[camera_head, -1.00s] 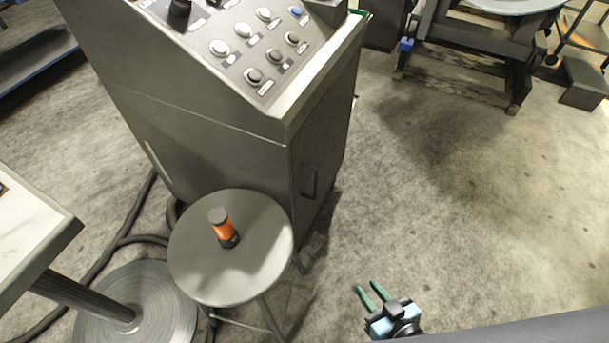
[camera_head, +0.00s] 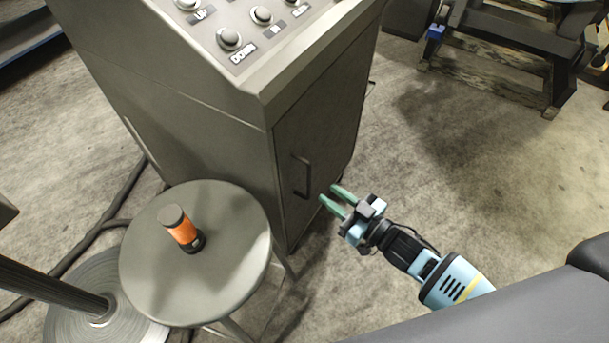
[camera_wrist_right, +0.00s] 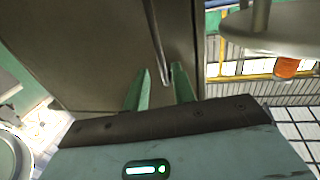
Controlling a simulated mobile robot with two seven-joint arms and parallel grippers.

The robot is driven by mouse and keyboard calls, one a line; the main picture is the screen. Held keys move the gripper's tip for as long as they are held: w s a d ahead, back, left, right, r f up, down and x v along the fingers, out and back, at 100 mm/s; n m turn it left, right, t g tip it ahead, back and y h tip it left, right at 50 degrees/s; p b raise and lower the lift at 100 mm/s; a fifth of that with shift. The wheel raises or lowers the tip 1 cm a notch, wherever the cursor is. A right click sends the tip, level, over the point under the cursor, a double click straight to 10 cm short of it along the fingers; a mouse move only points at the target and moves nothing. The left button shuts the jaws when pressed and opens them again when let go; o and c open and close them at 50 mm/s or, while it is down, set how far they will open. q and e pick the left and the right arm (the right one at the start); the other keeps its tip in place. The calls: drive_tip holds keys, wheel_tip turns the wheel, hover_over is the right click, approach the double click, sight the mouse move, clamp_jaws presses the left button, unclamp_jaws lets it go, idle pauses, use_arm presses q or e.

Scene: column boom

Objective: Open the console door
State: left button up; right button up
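The grey console (camera_head: 185,110) has a door (camera_head: 325,120) on its right side, and the door looks closed. A dark bar handle (camera_head: 301,177) stands upright on the door; it also shows in the right wrist view (camera_wrist_right: 156,42). My right gripper (camera_head: 330,193) is open, with its green fingers pointing at the door just right of the handle. In the right wrist view its fingers (camera_wrist_right: 160,82) are apart, with the handle's near end close to the gap between them. I cannot tell whether they touch it. My left gripper is not in view.
A round grey stool (camera_head: 225,275) with an orange and black cylinder (camera_head: 181,230) stands in front of the console, left of the door. Cables run on the floor at left. A dark stand (camera_head: 490,65) is at the back right.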

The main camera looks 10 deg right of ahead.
drive_tip(key=b, duration=0.1)
hover_over(309, 196)
drive_tip(key=shift+w, duration=0.3)
idle(0.3)
drive_tip(key=shift+c, duration=0.3)
clamp_jaws()
